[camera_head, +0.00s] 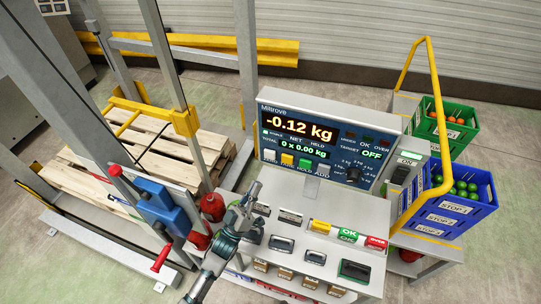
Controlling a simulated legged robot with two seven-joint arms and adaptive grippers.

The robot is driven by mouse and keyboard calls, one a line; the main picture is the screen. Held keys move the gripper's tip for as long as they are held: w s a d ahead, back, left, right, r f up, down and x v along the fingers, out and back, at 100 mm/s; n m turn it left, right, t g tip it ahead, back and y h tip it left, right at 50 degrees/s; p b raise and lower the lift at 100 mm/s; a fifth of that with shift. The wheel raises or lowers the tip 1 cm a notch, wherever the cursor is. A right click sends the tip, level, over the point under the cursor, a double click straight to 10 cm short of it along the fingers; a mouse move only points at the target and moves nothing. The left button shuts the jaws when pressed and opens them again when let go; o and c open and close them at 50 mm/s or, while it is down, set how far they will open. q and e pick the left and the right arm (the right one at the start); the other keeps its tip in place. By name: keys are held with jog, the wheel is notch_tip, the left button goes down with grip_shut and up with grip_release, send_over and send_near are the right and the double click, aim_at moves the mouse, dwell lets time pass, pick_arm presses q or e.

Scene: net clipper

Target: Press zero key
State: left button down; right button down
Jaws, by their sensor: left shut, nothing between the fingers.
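The scale display unit (330,112) stands at the back of the light grey workbench (375,215) and reads -0.12 kg. Along its lower front is a row of keys: a white key (270,156) at the left end, then a yellow key (288,159), a green key (305,163) and one more at the right. The white key's label is too small to read; it is likely the zero key. My left gripper (255,188) is shut and empty, below and left of the white key, apart from it. My right gripper is out of view.
Several small devices and OK/OVER signs (349,234) lie on the bench. Green (455,135) and blue (465,212) crates stand right, behind a yellow rail (428,90). A blue device with red handles (165,210) and a steel post stand close left of my arm.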

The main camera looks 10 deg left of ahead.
aim_at(270, 154)
pick_arm(q)
jog(key=w+d+b, duration=0.1)
jog(key=w+b, duration=0.2)
jog(key=w, duration=0.5)
jog(key=shift+w+d, duration=0.25)
jog(key=shift+w, duration=0.1)
jog(key=shift+a, duration=0.15)
dwell(0.5)
jog(key=shift+w, duration=0.1)
dwell(0.5)
jog(key=shift+w, duration=0.25)
